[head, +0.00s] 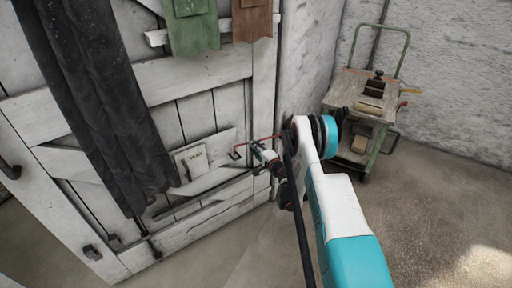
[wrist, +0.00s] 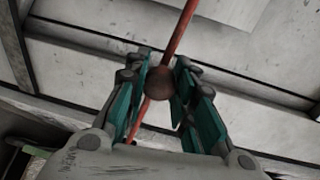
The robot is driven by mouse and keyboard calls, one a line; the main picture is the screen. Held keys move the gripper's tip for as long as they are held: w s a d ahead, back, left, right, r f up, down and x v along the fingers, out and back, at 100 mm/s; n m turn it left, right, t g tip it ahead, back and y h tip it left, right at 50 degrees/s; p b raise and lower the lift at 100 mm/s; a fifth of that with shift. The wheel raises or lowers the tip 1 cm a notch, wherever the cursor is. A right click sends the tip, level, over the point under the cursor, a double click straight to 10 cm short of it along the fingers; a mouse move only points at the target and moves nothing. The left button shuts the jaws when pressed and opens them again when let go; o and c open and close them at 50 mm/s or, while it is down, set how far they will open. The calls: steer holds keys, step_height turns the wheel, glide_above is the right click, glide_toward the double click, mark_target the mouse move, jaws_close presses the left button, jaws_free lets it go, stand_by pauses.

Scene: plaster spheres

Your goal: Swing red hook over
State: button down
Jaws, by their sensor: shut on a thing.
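The red hook (head: 238,149) shows in the head view as a thin red bar with a bent end, close to the white plank door. In the wrist view, its red rod (wrist: 183,28) runs up from between the fingers, with a dark reddish round knob (wrist: 160,83) at the grip. My gripper (head: 257,149) is beside the door's right edge. In the wrist view, my gripper (wrist: 161,88) has its teal-sided fingers closed on the knob. Where the hook is mounted is hidden by my gripper and arm.
The white plank door (head: 205,78) has a dark curtain (head: 95,90), green cloth (head: 192,28) and brown cloth (head: 251,20) hanging on it. A paper card (head: 192,161) rests on its slanted board. A wheeled cart (head: 345,93) stands right by the wall. The lower-right floor is clear.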

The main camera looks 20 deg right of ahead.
steer(key=shift+a, duration=0.15)
steer(key=c, duration=1.3)
jaws_free()
step_height(320, 180, up, 10)
steer(key=shift+r, duration=0.1)
